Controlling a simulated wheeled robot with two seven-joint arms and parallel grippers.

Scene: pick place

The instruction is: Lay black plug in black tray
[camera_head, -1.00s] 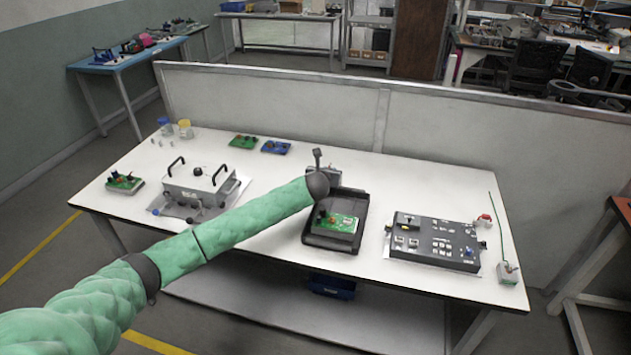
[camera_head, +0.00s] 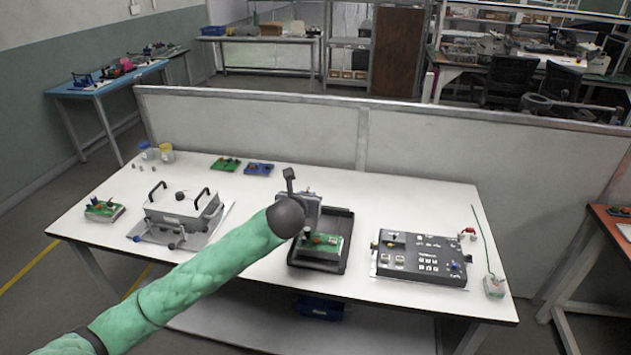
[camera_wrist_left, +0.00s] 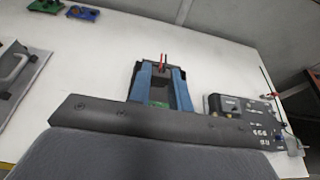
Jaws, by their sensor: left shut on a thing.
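The black tray (camera_head: 346,243) lies on the white table right of its middle, with a green circuit board (camera_head: 322,245) in its near part. My left gripper (camera_head: 312,212) is over the tray's back left part in the head view, and my wrist hides some of it. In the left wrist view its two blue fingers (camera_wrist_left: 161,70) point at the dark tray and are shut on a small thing. A thin red and dark piece (camera_wrist_left: 163,61) shows between the fingertips, probably the black plug, but its body is hard to make out. My right gripper is out of view.
A grey box with black handles (camera_head: 182,210) stands to the left of the tray. A dark panel box (camera_head: 420,258) stands to the right, with a small green-wired box (camera_head: 494,287) beyond it. Green and blue boards (camera_head: 259,169) lie at the back. A low partition stands behind the table.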

